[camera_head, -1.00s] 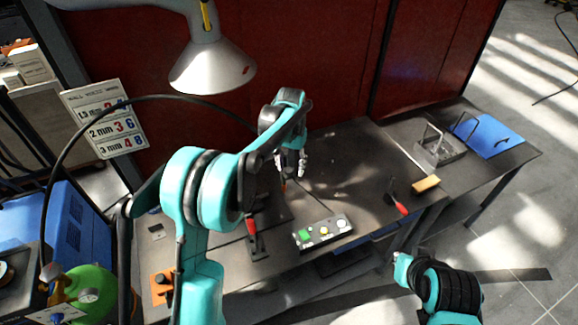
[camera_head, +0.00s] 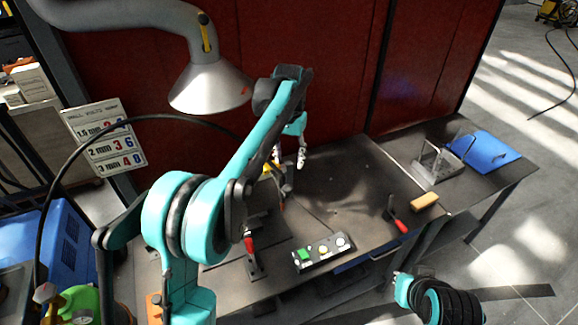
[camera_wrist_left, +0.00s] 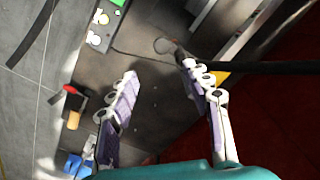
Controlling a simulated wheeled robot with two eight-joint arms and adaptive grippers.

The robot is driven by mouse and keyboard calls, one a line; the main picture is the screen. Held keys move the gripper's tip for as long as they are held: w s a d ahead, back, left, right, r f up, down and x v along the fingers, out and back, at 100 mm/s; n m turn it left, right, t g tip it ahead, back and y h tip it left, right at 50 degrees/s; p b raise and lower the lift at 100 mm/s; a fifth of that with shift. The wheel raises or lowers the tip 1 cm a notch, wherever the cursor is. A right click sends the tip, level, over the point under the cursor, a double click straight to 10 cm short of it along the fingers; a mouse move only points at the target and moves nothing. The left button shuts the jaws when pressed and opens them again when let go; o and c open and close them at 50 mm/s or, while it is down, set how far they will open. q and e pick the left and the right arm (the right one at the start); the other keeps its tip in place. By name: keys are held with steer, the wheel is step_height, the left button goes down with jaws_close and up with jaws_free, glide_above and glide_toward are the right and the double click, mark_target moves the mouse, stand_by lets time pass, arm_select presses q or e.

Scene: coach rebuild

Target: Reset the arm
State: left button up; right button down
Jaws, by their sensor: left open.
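My left arm comes in from the left in the head view and reaches over the dark workbench (camera_head: 345,185). My left gripper (camera_head: 290,168) is above the back middle of the bench, below the wrist and partly hidden by the arm. In the left wrist view its two fingers (camera_wrist_left: 165,100) are spread apart with nothing between them. My right arm shows only as a teal and black link at the lower right; its gripper is out of the picture.
A button box (camera_head: 322,252) with a green button sits at the bench's front edge. A red-handled tool (camera_head: 398,218) and a yellow block (camera_head: 425,201) lie to the right. A grey fume hood (camera_head: 210,88) hangs at the back left. A blue folder-like item (camera_head: 483,152) lies far right.

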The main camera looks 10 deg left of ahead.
arm_select(q)
steer(key=shift+r, duration=0.1)
stand_by(0.4)
steer(key=s+a+f+t+b, duration=0.25)
steer(key=s+b, duration=0.35)
steer(key=s, duration=0.8)
steer(key=s+a+f+n+t+b, duration=0.1)
steer(key=s+f+t+b, duration=0.3)
steer(key=s+f, duration=1.1)
steer(key=shift+a+n+t+b, duration=0.2)
steer(key=shift+n+t+b, duration=0.2)
steer(key=shift+b, duration=0.6)
steer(key=shift+s, duration=0.1)
